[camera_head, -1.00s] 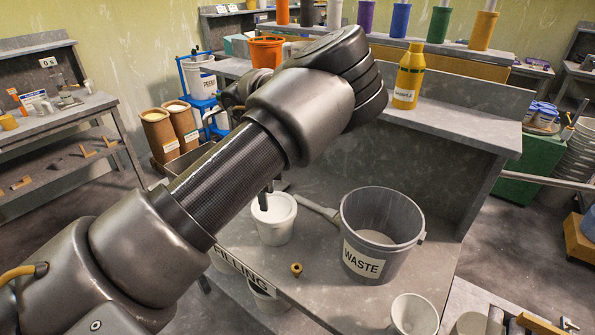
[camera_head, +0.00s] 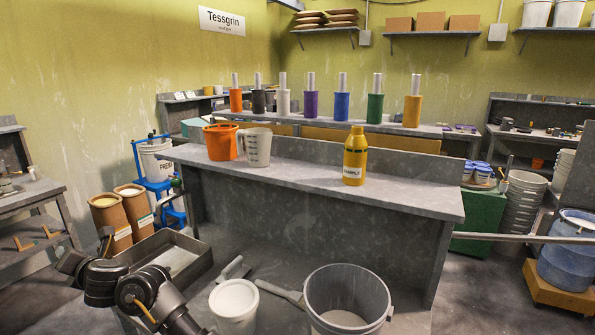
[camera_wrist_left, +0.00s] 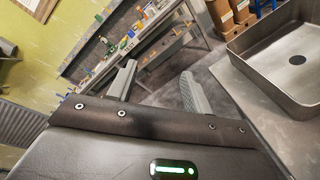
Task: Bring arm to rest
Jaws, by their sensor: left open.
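My left arm (camera_head: 135,288) is folded low at the bottom left of the head view, beside the grey metal tray. In the left wrist view my left gripper (camera_wrist_left: 158,88) is open, its two grey fingers wide apart with nothing between them. Behind the fingers are the floor and a side bench, and the metal tray (camera_wrist_left: 252,52) lies to their right. My right arm and gripper are not in view.
A grey waste bin (camera_head: 348,285) and a white pail (camera_head: 233,300) stand at the front. Brown drums (camera_head: 110,222) stand behind the tray.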

